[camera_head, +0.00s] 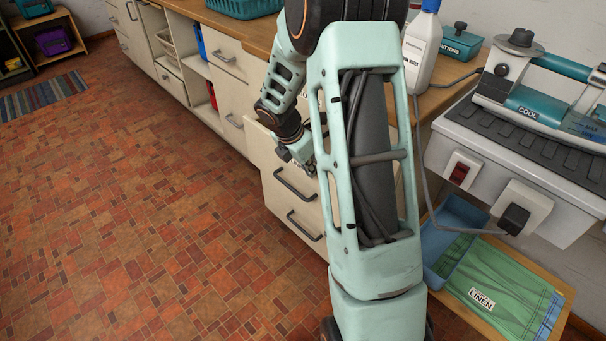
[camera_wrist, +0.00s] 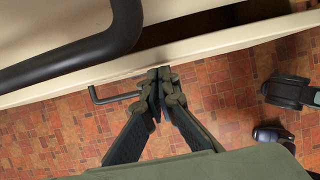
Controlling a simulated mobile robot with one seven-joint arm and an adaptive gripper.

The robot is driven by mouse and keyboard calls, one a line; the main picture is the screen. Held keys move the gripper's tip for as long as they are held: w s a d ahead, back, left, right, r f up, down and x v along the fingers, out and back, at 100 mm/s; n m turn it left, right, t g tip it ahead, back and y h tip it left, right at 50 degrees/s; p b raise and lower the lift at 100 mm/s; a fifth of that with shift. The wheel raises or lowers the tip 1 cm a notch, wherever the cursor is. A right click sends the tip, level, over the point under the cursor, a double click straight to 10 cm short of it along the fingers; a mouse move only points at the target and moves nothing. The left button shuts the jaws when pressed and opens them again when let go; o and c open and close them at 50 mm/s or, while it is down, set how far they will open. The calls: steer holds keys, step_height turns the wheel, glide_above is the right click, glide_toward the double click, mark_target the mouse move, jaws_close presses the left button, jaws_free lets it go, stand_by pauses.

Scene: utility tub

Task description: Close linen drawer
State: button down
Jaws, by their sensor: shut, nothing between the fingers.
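Cream drawer fronts (camera_head: 276,203) with black bar handles stand beside my arm in the head view. My gripper (camera_head: 308,166) is at the upper one, partly hidden by my arm. In the wrist view my gripper (camera_wrist: 163,80) is shut and empty, its fingertips at the lower edge of a cream front (camera_wrist: 225,47). A thick black handle (camera_wrist: 75,55) is close at upper left, and a dark gap shows behind the front. A second handle (camera_wrist: 115,97) sits lower. A LINEN label (camera_head: 482,299) lies over green folded cloth at lower right. Contact is unclear.
A blue bin (camera_head: 453,228) is beside the green cloth. A grey appliance (camera_head: 520,150) with a cord overhangs them. A white bottle (camera_head: 421,50) and a teal box (camera_head: 461,42) stand on the wooden counter. Tiled floor (camera_head: 140,220) is clear at left.

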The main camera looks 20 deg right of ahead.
steer(key=shift+w+d, duration=0.1)
steer(key=shift+d, duration=0.05)
steer(key=shift+w+d+p, duration=0.2)
steer(key=shift+d+p, duration=0.35)
steer(key=shift+d, duration=0.05)
steer(key=shift+w+d+p, duration=0.2)
steer(key=shift+d+p, duration=0.35)
steer(key=shift+a, duration=0.1)
